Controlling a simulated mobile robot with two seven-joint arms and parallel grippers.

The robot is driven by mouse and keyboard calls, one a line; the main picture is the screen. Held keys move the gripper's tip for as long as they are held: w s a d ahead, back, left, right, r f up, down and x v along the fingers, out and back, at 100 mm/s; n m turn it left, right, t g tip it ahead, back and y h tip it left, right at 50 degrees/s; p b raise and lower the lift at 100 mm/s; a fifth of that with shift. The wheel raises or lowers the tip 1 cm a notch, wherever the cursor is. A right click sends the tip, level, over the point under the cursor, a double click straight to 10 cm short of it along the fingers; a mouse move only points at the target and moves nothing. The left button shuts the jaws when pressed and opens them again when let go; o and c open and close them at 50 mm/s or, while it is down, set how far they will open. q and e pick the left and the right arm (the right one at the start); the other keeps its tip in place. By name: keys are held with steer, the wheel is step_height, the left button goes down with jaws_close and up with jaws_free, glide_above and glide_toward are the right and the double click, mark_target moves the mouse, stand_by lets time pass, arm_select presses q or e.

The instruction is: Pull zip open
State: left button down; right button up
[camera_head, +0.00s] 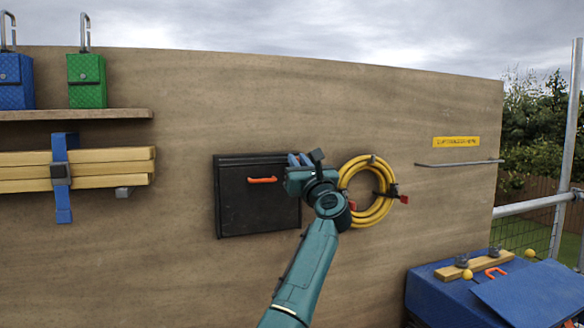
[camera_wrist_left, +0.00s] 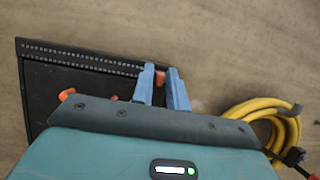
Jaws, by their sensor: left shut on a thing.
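A black pouch (camera_head: 235,215) is fixed flat on the wooden wall, with an orange handle (camera_head: 262,180) on its front. In the left wrist view, rows of pale zip teeth (camera_wrist_left: 80,56) run along the pouch's top, with a dark strip between them. My left gripper (camera_head: 298,160) is at the pouch's upper right corner. Its blue fingers (camera_wrist_left: 163,88) are shut on a small orange zip pull (camera_wrist_left: 160,76), mostly hidden between them. The gripper hides the right end of the zip in the head view. My right gripper is not in view.
A coiled yellow hose (camera_head: 370,212) hangs just right of the gripper. A shelf (camera_head: 75,114) with blue and green pouches and strapped planks (camera_head: 110,170) are at left. A metal rail (camera_head: 460,163) and a blue box (camera_head: 430,290) are at right.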

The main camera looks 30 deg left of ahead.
arm_select(q)
steer(key=shift+w+d+f, duration=0.1)
steer(key=shift+w+d, duration=0.2)
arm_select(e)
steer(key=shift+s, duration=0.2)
arm_select(q)
steer(key=c, duration=1.5)
jaws_free()
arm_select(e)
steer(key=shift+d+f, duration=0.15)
